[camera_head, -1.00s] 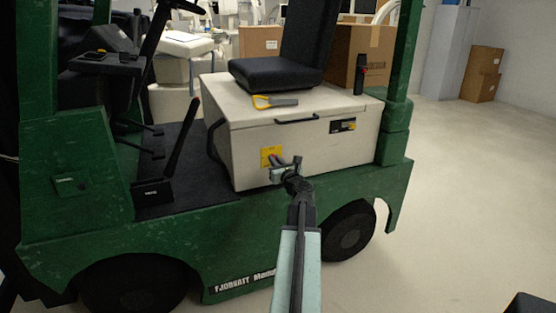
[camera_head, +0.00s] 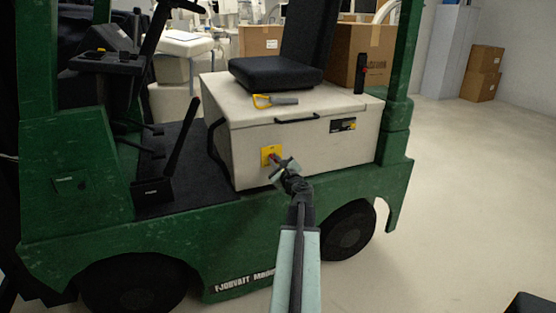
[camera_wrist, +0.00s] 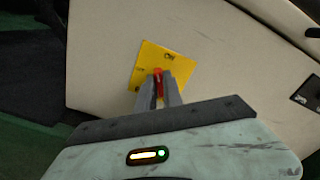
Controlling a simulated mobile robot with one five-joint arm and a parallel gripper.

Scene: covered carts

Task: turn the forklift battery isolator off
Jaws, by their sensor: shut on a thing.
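The battery isolator is a yellow plate (camera_head: 267,151) with a red handle (camera_wrist: 158,80) on the front of the forklift's cream battery box (camera_head: 330,155). In the wrist view the yellow plate (camera_wrist: 183,68) looks tilted, with small dark marks on it. My gripper (camera_wrist: 159,92) is shut on the red handle, with one finger on each side. In the head view my gripper (camera_head: 274,160) reaches the plate's lower right part. The fingers hide most of the handle, so its exact angle is hard to tell.
The green forklift (camera_head: 225,240) fills the left and middle. A black seat (camera_head: 277,74) and a yellow-handled tool (camera_head: 275,100) rest on the box lid. A dark label (camera_head: 343,125) is on the box front. Open floor lies to the right.

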